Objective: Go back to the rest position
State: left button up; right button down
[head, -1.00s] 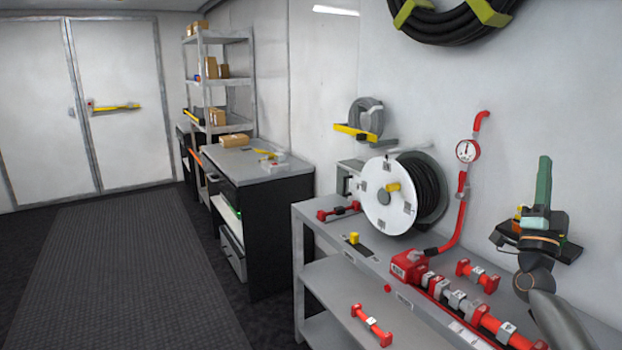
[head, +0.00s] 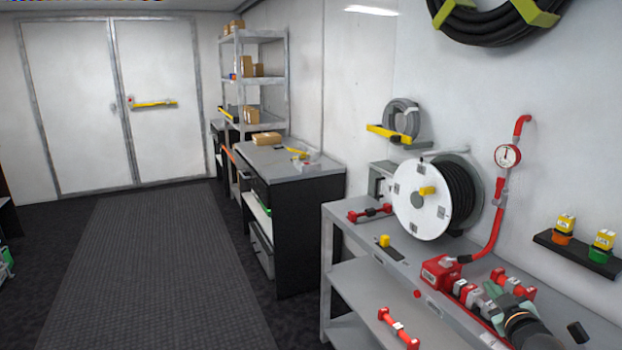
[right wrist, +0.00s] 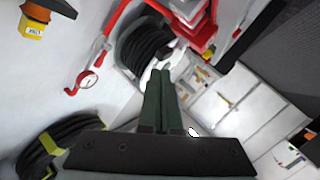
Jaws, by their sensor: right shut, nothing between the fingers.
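My right gripper (head: 493,300) is at the lower right of the head view, in front of the red and grey proportioner fittings (head: 462,288) on the bench, and hides part of them. In the right wrist view its two green fingers (right wrist: 163,100) lie together with nothing between them. My left gripper is not in view.
The grey bench (head: 350,232) carries a white hose reel (head: 408,202) and a red pipe with a gauge (head: 508,156). A small wall shelf (head: 575,252) holds yellow-labelled items. The floor mat (head: 150,270) to the left is clear.

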jog(key=s+a+f+g+y, duration=0.2)
jog(key=s+a+f, duration=0.5)
jog(key=f, duration=0.2)
jog(key=s+a+f+g+y, duration=0.1)
jog(key=s+a+f, duration=0.55)
jog(key=f, duration=0.25)
jog(key=s+a+f+m+g+y, duration=0.1)
jog(key=s+a+f, duration=0.3)
jog(key=s, duration=0.6)
jog(key=s+a+f+m+g+y, duration=0.1)
jog(key=s+a+f, duration=0.3)
jog(key=s+a, duration=0.5)
jog(key=shift+s+a+f+g, duration=0.3)
jog(key=shift+s+g, duration=0.4)
jog(key=shift+s, duration=0.5)
jog(key=shift+d+f, duration=0.1)
jog(key=shift+f, duration=0.05)
